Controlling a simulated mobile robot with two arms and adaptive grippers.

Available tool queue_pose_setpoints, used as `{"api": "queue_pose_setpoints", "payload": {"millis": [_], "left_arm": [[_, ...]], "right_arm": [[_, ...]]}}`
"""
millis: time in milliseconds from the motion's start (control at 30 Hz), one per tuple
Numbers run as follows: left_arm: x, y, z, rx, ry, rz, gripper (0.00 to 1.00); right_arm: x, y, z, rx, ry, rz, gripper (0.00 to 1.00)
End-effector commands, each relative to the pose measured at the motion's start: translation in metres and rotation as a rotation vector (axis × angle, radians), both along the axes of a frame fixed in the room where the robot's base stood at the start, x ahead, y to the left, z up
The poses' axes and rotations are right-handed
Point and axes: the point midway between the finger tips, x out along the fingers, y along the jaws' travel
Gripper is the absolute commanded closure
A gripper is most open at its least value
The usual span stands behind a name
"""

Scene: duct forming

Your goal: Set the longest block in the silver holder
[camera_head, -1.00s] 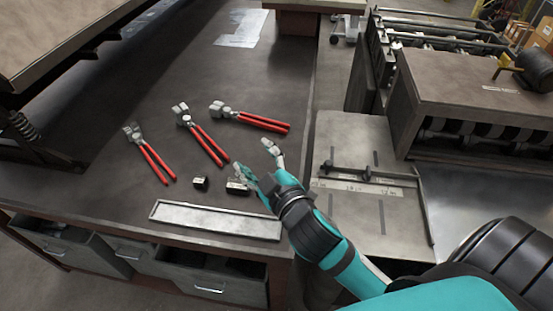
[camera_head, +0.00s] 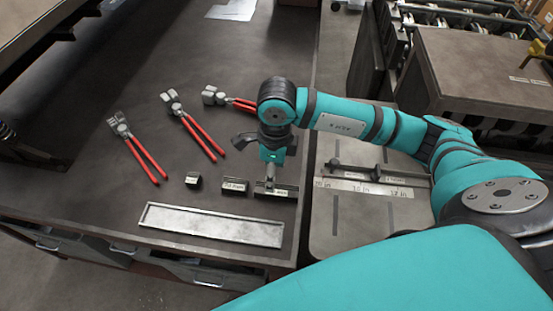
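The silver holder (camera_head: 212,224) is a long shallow tray with a raised rim, lying empty near the table's front edge. Behind it stand three dark blocks in a row: a short one (camera_head: 193,179), a medium one (camera_head: 235,186) and the longest block (camera_head: 283,194) at the right. My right gripper (camera_head: 270,184) points down over the longest block, its fingers at the block's middle. The fingers show edge-on, so their gap and any grasp on the block are hidden. My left gripper is out of view.
Several red-handled pliers (camera_head: 143,155) lie behind the blocks; one is partly covered by my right arm. A machine bed with a ruler strip (camera_head: 365,187) is right of the table (camera_head: 100,205). The left part of the table is clear.

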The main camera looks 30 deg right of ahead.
Motion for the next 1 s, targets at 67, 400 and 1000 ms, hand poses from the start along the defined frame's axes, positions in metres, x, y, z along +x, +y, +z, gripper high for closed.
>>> {"api": "queue_pose_setpoints", "payload": {"millis": [67,400,1000], "left_arm": [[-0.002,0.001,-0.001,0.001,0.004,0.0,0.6],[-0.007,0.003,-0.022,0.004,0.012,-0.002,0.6],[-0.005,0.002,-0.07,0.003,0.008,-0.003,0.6]], "right_arm": [[0.002,-0.011,0.0,-0.043,-0.002,-0.007,0.4],[0.002,-0.014,-0.034,-0.058,0.0,-0.01,0.4],[0.003,-0.013,-0.089,-0.055,-0.003,-0.009,0.4]]}}
